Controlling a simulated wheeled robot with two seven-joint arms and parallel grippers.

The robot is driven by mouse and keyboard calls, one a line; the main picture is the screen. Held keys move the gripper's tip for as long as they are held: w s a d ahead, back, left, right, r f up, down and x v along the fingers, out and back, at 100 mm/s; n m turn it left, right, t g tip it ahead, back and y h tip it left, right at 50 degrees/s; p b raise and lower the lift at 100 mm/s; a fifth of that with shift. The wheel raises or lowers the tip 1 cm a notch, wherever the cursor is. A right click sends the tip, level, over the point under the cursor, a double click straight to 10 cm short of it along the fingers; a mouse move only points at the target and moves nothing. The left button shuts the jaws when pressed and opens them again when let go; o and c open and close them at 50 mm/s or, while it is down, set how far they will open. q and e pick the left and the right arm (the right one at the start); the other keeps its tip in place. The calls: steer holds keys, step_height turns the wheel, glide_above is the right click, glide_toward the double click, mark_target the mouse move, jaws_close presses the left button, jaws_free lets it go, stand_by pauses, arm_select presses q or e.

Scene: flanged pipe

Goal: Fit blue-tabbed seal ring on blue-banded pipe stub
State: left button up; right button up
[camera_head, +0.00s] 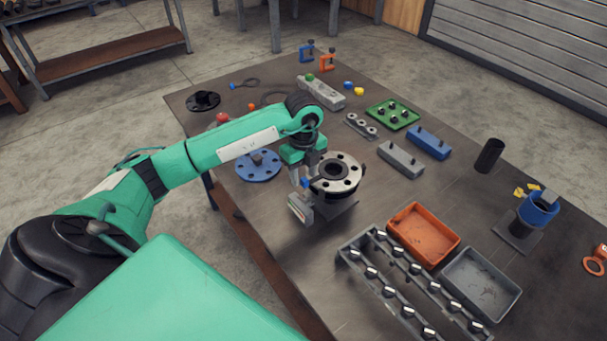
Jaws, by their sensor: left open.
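A thin dark ring with a blue tab (232,86), which looks like the seal ring, lies flat near the table's far left edge. A short cylinder with a blue band (538,210) stands on a dark square base at the right. A grey flange with bolt holes (344,186) sits around a dark pipe opening on a square base mid-table. My left gripper (300,202) is open, pointing down at the flange's left side. A small blue patch shows between them; I cannot tell what it belongs to. My right gripper is out of view.
A similar ring with an orange tab lies near the blue-tabbed one. A blue flange disc (258,168) lies left of my gripper. An orange tray (407,238), a grey tray (462,305) and a slotted rack stand in front. A dark upright cylinder (489,156) stands at right.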

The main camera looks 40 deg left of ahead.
arm_select(q)
step_height(320, 180, up, 22)
steer(key=p, duration=0.5)
stand_by(1.0)
